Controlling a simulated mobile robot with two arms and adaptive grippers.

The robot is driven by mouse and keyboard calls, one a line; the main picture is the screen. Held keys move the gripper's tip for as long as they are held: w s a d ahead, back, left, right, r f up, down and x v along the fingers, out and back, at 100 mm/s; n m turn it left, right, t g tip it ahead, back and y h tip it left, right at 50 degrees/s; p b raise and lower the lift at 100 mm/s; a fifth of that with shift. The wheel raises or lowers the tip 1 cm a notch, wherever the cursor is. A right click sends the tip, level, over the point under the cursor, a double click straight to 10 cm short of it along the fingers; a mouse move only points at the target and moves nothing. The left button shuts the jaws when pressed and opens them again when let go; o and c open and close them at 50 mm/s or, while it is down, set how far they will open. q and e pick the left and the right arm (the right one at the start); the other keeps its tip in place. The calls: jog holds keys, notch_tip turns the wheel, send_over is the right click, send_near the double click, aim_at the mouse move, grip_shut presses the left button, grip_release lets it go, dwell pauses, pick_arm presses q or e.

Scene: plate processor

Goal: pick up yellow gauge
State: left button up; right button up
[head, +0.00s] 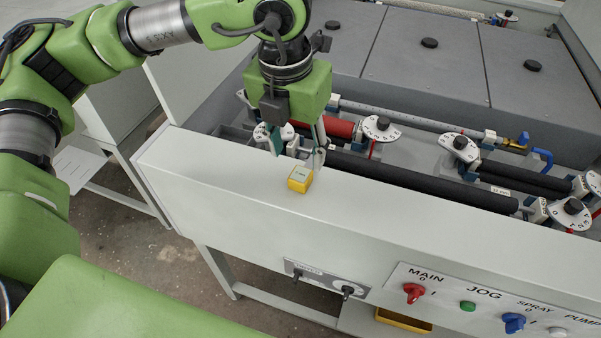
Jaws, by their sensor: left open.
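The yellow gauge (300,179) is a small yellow block with a pale labelled top. It sits on the light grey front ledge of the plate processor (220,165). My left gripper (297,152) points down just behind and above the gauge, with its fingers apart and nothing between them. The fingertips look clear of the gauge, though the exact gap is hard to judge. My right gripper is not in view.
Behind the ledge lie black rollers (420,181), a red roller (335,128) and white dials (381,128). Grey lid panels (420,70) cover the back. The front panel carries a red MAIN knob (413,291) and a blue knob (513,322). The ledge right of the gauge is clear.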

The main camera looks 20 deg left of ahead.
aim_at(300, 174)
pick_arm(q)
jog(key=shift+w+f, duration=0.1)
jog(key=shift+f, duration=0.55)
jog(key=shift+f+p, duration=0.2)
jog(key=shift+p, duration=0.2)
jog(key=f, duration=0.1)
jog(key=f+p, duration=0.2)
jog(key=f, duration=0.1)
jog(key=shift+w+d+f, duration=0.1)
jog(key=shift+w, duration=0.25)
jog(key=shift+f, duration=0.25)
jog(key=c, duration=1.2)
